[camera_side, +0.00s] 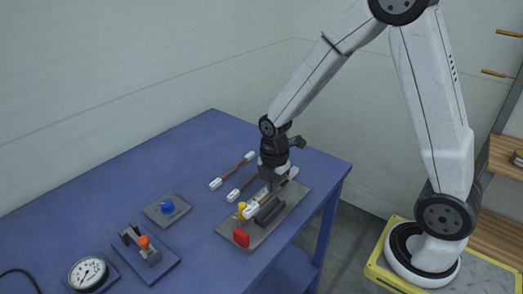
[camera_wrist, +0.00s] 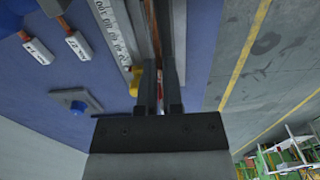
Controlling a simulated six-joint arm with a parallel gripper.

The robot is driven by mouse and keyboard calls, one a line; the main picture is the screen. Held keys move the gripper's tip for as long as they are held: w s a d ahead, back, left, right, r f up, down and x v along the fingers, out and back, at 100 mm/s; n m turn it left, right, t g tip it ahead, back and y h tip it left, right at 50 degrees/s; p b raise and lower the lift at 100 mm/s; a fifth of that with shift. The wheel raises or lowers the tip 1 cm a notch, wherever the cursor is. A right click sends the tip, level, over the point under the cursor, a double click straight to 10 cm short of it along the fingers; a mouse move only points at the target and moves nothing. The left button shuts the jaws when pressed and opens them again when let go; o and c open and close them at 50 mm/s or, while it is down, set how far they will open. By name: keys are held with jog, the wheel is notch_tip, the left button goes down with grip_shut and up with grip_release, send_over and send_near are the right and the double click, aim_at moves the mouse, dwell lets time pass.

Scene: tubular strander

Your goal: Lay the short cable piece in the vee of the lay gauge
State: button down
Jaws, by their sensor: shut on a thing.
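In the side view my gripper (camera_side: 272,184) points down and is shut on a short cable piece with white ends. The piece's near white end (camera_side: 250,211) shows; its middle is partly hidden by the fingers. The piece lies lengthwise over the lay gauge (camera_side: 231,233), a grey plate with a long dark block (camera_side: 269,211). Whether it touches the vee is not clear. In the wrist view the fingers (camera_wrist: 164,65) close together beside the gauge's white scale (camera_wrist: 112,32) and yellow part (camera_wrist: 135,82).
Two other white-ended cable pieces (camera_side: 232,170) (camera_side: 242,187) lie left of the gauge. A red block (camera_side: 241,237) stands at its near end. A blue knob (camera_side: 168,207), an orange-knobbed fixture (camera_side: 145,247) and a dial (camera_side: 88,272) stand at the left. The far tabletop is clear.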

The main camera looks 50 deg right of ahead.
aim_at(273, 209)
jog(key=shift+f, duration=2.85)
jog(key=shift+s+f, duration=0.1)
jog(key=c, duration=0.7)
grip_release()
jog(key=shift+r, duration=4.25)
